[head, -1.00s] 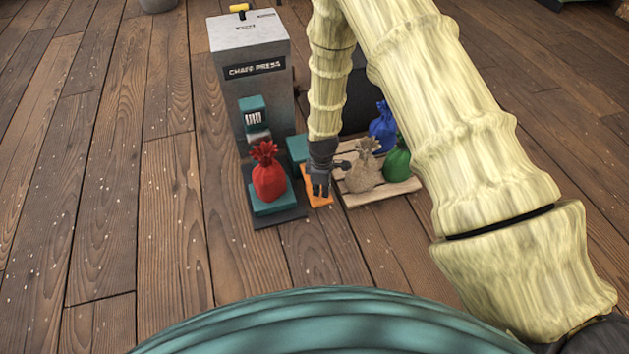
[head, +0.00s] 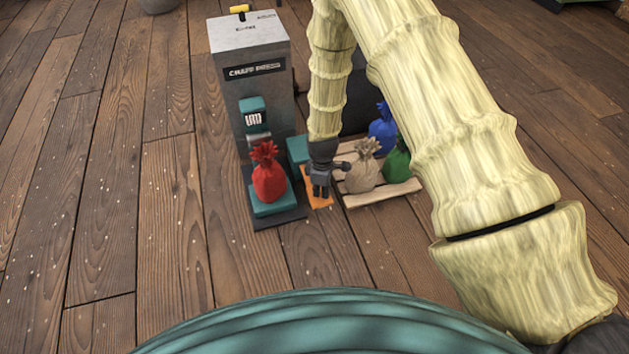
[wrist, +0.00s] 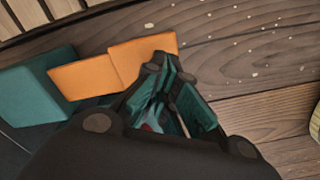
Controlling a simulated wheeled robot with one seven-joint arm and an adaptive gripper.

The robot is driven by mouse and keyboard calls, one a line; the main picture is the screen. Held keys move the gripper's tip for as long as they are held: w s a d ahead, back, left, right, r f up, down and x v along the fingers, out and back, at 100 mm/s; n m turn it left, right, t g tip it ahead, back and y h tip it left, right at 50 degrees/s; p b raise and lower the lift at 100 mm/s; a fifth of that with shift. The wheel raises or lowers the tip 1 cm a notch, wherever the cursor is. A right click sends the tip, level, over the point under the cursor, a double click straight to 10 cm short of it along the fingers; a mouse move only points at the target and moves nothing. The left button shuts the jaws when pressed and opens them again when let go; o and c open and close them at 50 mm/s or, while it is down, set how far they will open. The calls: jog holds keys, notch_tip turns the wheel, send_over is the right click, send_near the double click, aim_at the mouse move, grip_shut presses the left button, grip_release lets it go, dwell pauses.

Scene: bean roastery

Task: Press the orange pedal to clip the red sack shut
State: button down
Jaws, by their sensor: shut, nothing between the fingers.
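The red sack (head: 269,177) stands upright on a teal block on a dark base, below a teal clip head (head: 254,111). The orange pedal (head: 319,201) lies low just right of that base, partly hidden by my gripper (head: 319,190). In the wrist view the orange pedal (wrist: 82,80) shows as two orange faces beside a teal block (wrist: 35,92). My gripper (wrist: 165,70) is shut and empty, pointing down. Its tips overlap the pedal's edge in the picture; I cannot tell whether they touch it.
A grey chaff press (head: 250,80) stands behind the sack. A pallet (head: 375,196) to the right carries a beige sack (head: 363,170), a blue sack (head: 382,130) and a green sack (head: 397,165), close beside my gripper. The wooden floor to the left is clear.

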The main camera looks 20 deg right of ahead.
aim_at(321, 199)
jog(key=shift+f, duration=0.15)
jog(key=shift+f+b, duration=0.4)
jog(key=shift+f, duration=2.2)
notch_tip(321, 199, up, 9)
jog(key=p, duration=0.7)
jog(key=shift+r+p, duration=0.15)
jog(key=shift+p, duration=0.2)
dwell(0.7)
